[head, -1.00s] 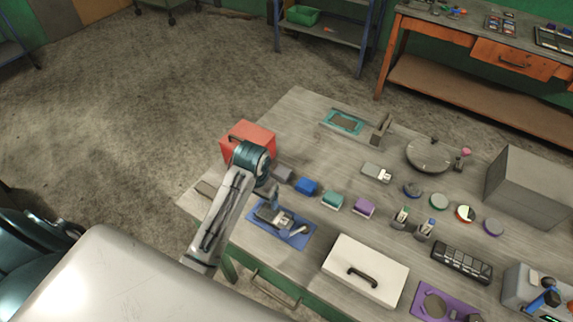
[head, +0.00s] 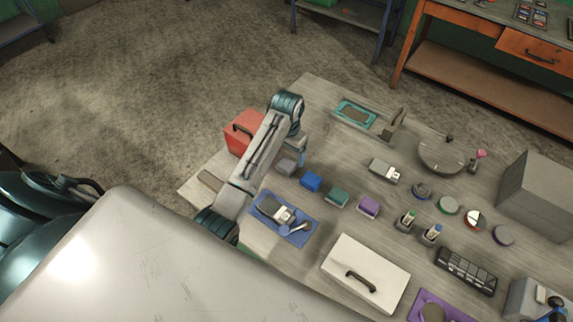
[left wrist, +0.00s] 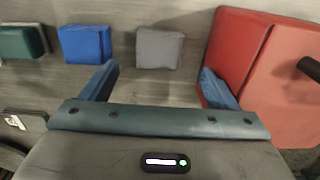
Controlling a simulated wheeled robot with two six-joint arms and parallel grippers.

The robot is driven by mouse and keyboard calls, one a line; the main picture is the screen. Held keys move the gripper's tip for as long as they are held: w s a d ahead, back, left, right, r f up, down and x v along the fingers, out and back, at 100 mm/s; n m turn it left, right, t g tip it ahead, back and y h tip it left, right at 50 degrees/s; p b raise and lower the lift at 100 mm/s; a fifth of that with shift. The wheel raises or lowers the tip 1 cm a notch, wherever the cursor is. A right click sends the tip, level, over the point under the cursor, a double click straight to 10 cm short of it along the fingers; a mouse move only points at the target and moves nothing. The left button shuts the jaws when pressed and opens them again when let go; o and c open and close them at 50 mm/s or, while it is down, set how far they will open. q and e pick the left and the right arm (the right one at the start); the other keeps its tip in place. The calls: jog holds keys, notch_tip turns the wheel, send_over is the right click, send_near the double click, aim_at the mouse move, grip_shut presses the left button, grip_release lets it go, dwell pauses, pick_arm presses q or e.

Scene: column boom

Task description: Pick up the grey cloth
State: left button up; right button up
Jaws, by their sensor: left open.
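The grey cloth (head: 286,164) is a small folded pad on the table, at the left end of a row of coloured pads. In the left wrist view the grey cloth (left wrist: 160,48) lies ahead of the fingertips, between their lines. My left gripper (head: 297,150) is beside the cloth in the head view, partly hidden by its own arm. In the left wrist view my left gripper (left wrist: 158,82) is open, with nothing between its blue fingers. My right gripper is not in view.
A red box (head: 242,132) stands left of the cloth; in the left wrist view the red box (left wrist: 238,45) is close to the right finger. A blue pad (head: 311,181), green pad (head: 337,197) and purple pad (head: 369,207) continue the row. A blue mat (head: 268,228) holds small items.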

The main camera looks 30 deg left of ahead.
aim_at(286, 164)
pick_arm(q)
jog(key=f+p, duration=0.1)
jog(key=f, duration=0.1)
jog(key=s+f+p, duration=0.1)
jog(key=f, duration=0.1)
jog(key=shift+f, duration=0.1)
jog(key=shift+w+f, duration=0.1)
jog(key=shift+f, duration=0.25)
jog(key=c, duration=1.1)
